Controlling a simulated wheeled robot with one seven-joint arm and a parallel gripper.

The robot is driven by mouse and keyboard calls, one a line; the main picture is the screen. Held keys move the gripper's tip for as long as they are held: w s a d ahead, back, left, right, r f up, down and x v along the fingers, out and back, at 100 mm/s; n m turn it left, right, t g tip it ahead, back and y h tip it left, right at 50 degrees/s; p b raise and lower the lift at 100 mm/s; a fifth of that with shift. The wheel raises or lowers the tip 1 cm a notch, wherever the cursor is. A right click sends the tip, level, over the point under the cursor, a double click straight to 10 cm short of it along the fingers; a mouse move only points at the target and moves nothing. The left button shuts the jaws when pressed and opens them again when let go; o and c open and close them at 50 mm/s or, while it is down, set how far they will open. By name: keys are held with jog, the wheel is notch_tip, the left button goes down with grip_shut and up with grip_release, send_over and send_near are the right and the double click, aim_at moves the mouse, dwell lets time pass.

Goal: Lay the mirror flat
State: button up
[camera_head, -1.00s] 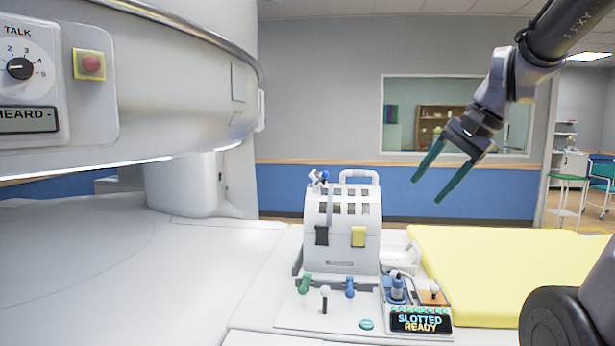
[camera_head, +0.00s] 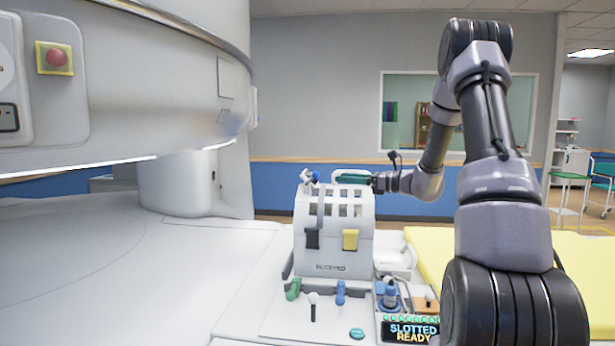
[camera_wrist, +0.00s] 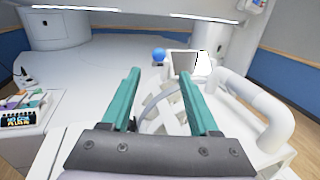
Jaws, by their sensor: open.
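The mirror (camera_wrist: 186,64) is a dark plate in a white frame beside a blue ball knob (camera_wrist: 158,55). It seems to stand tilted up on the head coil. In the head view the blue knob (camera_head: 316,176) shows at the coil's top left, and the mirror is too small to make out clearly. My gripper (camera_head: 340,177) is level above the coil's top, pointing left. In the wrist view my gripper (camera_wrist: 160,82) has its teal fingers apart with nothing between them. The mirror lies beyond the right fingertip, and the knob lies ahead between the fingers.
The white head coil (camera_head: 333,240) stands on the table under my gripper. Its thick handle (camera_wrist: 262,105) is right of the fingers in the wrist view. A small panel reads SLOTTED READY (camera_head: 411,332). A yellow pad (camera_head: 425,250) lies to the right, and the scanner housing (camera_head: 120,80) overhangs the left.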

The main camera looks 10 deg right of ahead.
aim_at(315, 177)
jog(key=x, duration=1)
jog(key=shift+w+a, duration=0.1)
jog(key=shift+a, duration=0.2)
grip_shut()
jog(key=shift+r, duration=0.15)
jog(key=g+h, duration=0.1)
jog(key=a+r+n+g+h, duration=0.1)
jog(key=h, duration=0.1)
jog(key=shift+w+a+h, duration=0.2)
jog(key=shift+h, duration=0.1)
jog(key=shift+w+a+r+n+g+h, duration=0.15)
jog(key=shift+a+g+h, duration=0.15)
jog(key=shift+h, duration=0.35)
jog(key=shift+w+a+f+n+g+h, duration=0.1)
jog(key=shift+a+g+h, duration=0.15)
jog(key=shift+h, duration=0.45)
jog(key=shift+w+a+r+n+g+h, duration=0.1)
jog(key=shift+a+n+g+h, duration=0.2)
jog(key=shift+h, duration=0.35)
